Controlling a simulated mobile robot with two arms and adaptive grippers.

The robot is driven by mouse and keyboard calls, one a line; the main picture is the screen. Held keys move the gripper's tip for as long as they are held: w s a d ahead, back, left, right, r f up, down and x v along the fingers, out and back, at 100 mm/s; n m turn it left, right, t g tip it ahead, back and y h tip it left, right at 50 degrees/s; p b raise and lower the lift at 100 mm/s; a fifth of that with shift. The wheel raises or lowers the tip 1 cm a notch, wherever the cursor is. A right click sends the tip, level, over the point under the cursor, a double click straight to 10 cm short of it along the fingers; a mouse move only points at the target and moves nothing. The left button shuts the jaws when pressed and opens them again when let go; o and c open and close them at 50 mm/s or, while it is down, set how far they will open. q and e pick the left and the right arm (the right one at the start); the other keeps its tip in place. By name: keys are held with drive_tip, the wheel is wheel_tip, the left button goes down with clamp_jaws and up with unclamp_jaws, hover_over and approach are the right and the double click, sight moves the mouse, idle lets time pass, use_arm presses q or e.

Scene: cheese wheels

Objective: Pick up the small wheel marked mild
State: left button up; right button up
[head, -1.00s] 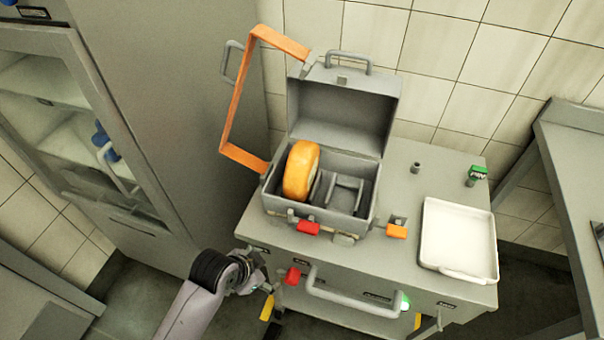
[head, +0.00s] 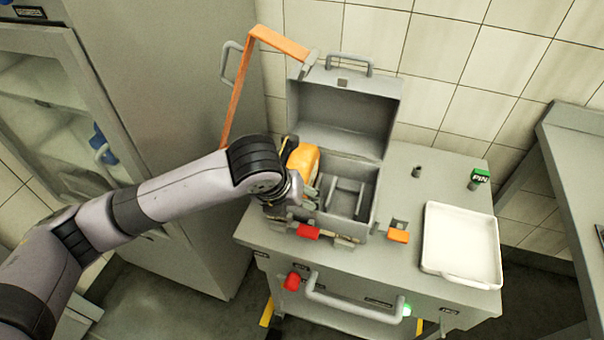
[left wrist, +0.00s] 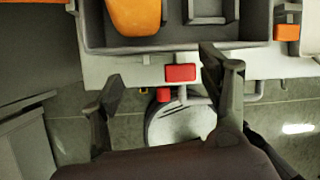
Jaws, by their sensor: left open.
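An orange cheese wheel (head: 303,158) stands on edge in the left part of an open grey box (head: 372,208); no mark on it can be read. In the left wrist view the wheel (left wrist: 137,14) shows at the top edge, beyond my fingers. My left gripper (head: 298,192) is at the box's front left, close to the wheel, and my arm hides part of both. My right gripper is not in view.
The box's lid (head: 342,118) is raised, and an orange frame (head: 237,105) stands at its left. A red latch (head: 308,231) and an orange latch (head: 398,236) are at the front. A white tray (head: 460,240) lies at the right. A grey cradle (head: 345,195) in the box is empty.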

sight(301, 154)
use_arm(q)
drive_tip(key=w, duration=0.3)
drive_tip(key=w+d+r+m+p, duration=0.1)
drive_tip(key=w, duration=0.3)
drive_tip(key=w+m+y, duration=0.1)
drive_tip(key=w, duration=0.2)
drive_tip(key=shift+w+d+r+p, duration=0.15)
drive_tip(key=shift+w+d+p, duration=0.05)
drive_tip(key=shift+w+p, duration=0.15)
drive_tip(key=shift+w+d, duration=0.15)
drive_tip(key=shift+w, duration=0.4)
drive_tip(key=shift+w+d, duration=0.15)
drive_tip(key=shift+w, duration=0.35)
drive_tip(key=p+x, duration=0.1)
drive_tip(key=x, duration=0.4)
drive_tip(key=shift+s, duration=0.1)
clamp_jaws()
